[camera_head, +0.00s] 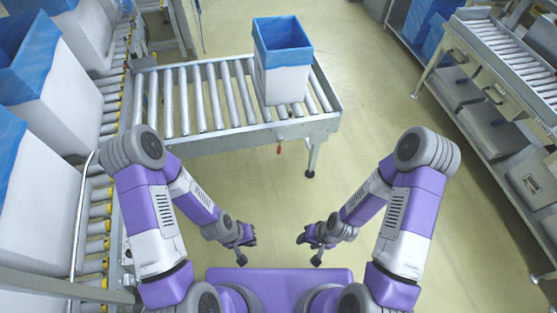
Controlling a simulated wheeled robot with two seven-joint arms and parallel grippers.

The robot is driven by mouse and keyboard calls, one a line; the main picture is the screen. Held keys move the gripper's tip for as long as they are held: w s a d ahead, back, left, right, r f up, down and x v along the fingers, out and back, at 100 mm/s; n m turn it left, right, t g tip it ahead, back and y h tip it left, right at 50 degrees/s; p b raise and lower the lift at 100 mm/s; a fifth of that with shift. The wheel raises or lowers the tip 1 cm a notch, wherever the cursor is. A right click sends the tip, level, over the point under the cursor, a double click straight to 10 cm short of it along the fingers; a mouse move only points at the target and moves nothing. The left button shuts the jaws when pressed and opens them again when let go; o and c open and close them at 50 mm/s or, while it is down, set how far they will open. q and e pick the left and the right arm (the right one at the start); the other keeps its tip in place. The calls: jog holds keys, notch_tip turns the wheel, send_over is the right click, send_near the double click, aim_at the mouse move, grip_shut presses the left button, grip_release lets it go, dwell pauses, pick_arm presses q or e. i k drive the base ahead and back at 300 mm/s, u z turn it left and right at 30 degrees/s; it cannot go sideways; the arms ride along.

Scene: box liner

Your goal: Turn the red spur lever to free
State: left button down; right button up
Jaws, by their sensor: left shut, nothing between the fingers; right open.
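The red spur lever (279,150) is a small red handle hanging from the front side rail of the short roller conveyor (210,140), left of its near right leg. It is small, so its exact setting is hard to tell. My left gripper (241,259) is shut and empty, in free space below and left of the lever. My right gripper (317,262) is open and empty, below and right of the lever. Both grippers are well apart from the lever and the conveyor.
A white box with a blue liner (281,82) stands on the spur rollers. Larger lined boxes (40,90) stand along the left conveyor (97,215). A shelving rack with rollers (470,80) is at the right. The floor (375,110) between is clear.

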aim_at(280, 138)
jog(key=u, duration=0.2)
jog(key=i, duration=1.3)
jog(key=z, duration=0.3)
